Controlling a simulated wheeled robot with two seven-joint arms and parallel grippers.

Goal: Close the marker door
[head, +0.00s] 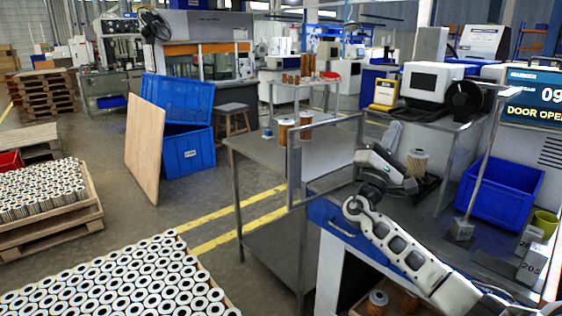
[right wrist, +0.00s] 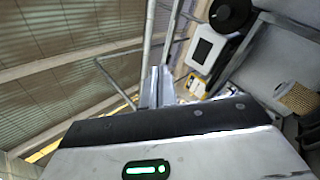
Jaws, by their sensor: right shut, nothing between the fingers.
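The marker door is a thin grey-framed clear panel (head: 294,168) that stands swung open at the front of the marker bench in the head view. The screen (head: 535,95) at the right edge reads "DOOR OPE", cut off by the picture edge. My right gripper (head: 393,132) is shut and empty, just right of the door frame; I cannot tell whether it touches it. In the right wrist view the closed fingers (right wrist: 157,88) point away from the camera, with thin metal bars close by. My left gripper is not in view.
A tan filter cartridge (head: 416,163) stands just right of my right gripper. A steel table (head: 255,150) with brown cartridges stands behind the door.

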